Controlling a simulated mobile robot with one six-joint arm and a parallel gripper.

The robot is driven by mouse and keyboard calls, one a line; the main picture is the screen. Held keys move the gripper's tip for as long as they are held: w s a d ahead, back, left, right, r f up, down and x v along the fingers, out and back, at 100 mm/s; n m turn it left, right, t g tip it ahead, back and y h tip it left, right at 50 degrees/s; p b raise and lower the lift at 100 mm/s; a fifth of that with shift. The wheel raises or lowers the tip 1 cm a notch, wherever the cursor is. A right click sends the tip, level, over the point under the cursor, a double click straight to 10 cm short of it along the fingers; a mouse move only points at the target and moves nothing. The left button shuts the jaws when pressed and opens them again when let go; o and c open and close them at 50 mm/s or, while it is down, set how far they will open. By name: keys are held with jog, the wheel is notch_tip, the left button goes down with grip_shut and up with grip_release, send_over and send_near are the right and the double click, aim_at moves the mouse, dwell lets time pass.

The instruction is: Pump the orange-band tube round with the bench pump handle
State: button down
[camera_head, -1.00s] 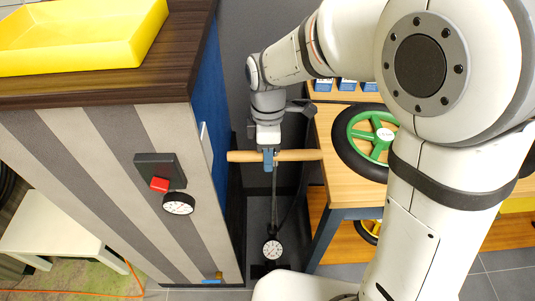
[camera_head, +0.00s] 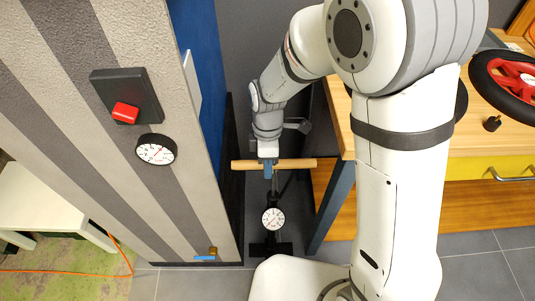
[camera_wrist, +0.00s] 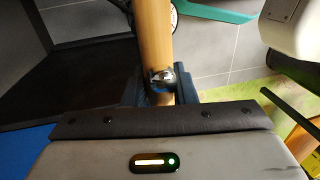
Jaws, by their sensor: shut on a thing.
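The bench pump's wooden crossbar handle (camera_head: 301,163) lies level between the striped cabinet and the wooden bench. My gripper (camera_head: 267,168) is shut on the middle of this handle from above. In the wrist view the handle (camera_wrist: 155,35) runs up from between the fingers. The pump's round white gauge (camera_head: 273,219) and black foot (camera_head: 270,249) show below the handle, with little shaft visible between. The gauge needle is too small to read. I cannot make out a tube with an orange band.
The striped cabinet (camera_head: 75,120) stands close on the left, with a red switch (camera_head: 125,113) and a wall gauge (camera_head: 156,150). The bench (camera_head: 490,140) stands right, carrying a red-hubbed wheel (camera_head: 508,77). My arm hides part of the bench.

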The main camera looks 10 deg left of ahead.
notch_tip(320, 180, down, 11)
jog(key=b, duration=0.5)
jog(key=shift+f, duration=0.15)
jog(key=shift+s+f, duration=0.1)
jog(key=c, duration=1.4)
grip_release()
jog(key=shift+f, duration=0.1)
jog(key=shift+o, duration=1)
jog(key=shift+r, duration=0.2)
notch_tip(320, 180, up, 8)
jog(key=w+p, duration=0.1)
jog(key=shift+w+a+f, duration=0.2)
jog(key=shift+w+f, duration=0.05)
jog(key=shift+w, duration=0.1)
